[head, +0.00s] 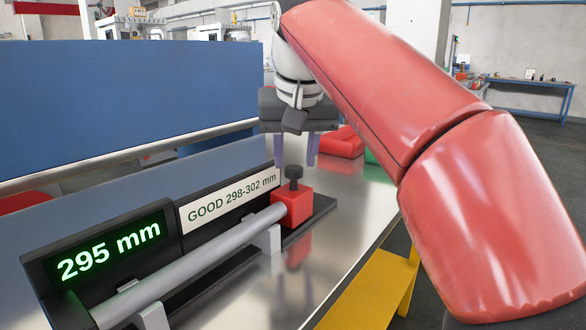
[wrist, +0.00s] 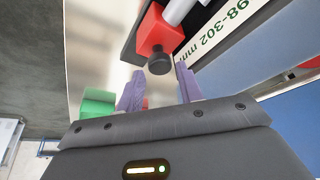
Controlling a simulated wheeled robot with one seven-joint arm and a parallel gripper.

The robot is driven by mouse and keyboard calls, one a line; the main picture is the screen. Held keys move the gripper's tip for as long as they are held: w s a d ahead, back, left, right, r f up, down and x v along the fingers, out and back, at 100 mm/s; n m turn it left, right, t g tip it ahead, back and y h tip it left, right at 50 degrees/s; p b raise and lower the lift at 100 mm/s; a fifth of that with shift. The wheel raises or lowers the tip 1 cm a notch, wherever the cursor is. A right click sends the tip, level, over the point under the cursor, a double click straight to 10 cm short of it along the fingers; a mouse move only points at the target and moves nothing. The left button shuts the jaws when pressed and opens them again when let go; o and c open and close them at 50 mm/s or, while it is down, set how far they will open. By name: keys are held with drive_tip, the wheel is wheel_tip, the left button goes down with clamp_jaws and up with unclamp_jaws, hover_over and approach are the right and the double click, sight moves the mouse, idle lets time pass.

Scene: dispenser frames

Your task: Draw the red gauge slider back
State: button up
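The red gauge slider (head: 292,205) is a red block with a black knob (head: 293,174) on top. It sits at the right end of a grey rod (head: 205,255) on the black gauge base. The green display (head: 108,249) reads 295 mm. My gripper (head: 296,150) is above and behind the slider, fingers pointing down, apart from it. In the wrist view, the slider (wrist: 158,30) and its knob (wrist: 159,62) lie beyond my spread purple fingertips (wrist: 157,78).
A label (head: 229,201) on the gauge reads GOOD 298-302 mm. A blue panel (head: 125,110) stands behind. Bare tabletop lies right of the gauge.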

drive_tip(key=shift+x, duration=1)
drive_tip(key=shift+c, duration=0.5)
